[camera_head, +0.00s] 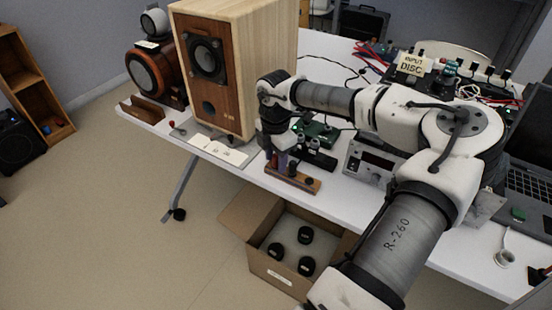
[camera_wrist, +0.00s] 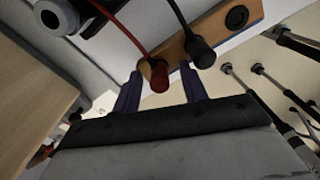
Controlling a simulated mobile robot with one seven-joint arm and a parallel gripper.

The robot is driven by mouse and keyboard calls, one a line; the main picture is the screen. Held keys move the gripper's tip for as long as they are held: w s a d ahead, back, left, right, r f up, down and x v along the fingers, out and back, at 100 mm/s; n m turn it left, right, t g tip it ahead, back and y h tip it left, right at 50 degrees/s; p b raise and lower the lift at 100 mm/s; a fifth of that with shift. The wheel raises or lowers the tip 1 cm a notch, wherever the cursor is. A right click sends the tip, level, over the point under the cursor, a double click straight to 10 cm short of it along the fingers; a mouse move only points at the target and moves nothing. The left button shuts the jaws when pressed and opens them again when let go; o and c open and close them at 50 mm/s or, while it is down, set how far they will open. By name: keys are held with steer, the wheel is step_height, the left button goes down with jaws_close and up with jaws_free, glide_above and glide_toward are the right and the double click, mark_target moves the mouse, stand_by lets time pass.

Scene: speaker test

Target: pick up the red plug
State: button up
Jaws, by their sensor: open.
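The red plug (camera_wrist: 159,78) shows in the wrist view with a red cable running up from it, at one end of a small wooden block (camera_wrist: 222,22). My gripper (camera_wrist: 162,69) is open. Its two purple fingers stand to either side of the red plug in that view; I cannot tell whether they touch it. A black plug (camera_wrist: 201,53) with a black cable is just right of the right finger. In the head view the wooden block (camera_head: 297,181) lies at the table's front edge, with my gripper (camera_head: 282,163) down at its left end; the red plug is hard to make out there.
A tall wooden speaker (camera_head: 243,70) stands left of my arm. White cards (camera_head: 222,150) lie in front of it. A grey box device (camera_head: 368,163) is to the right. An open cardboard box (camera_head: 258,255) with black-capped items sits on the floor below. Cables clutter the table's back.

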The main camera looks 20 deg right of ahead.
jaws_close()
stand_by(0.4)
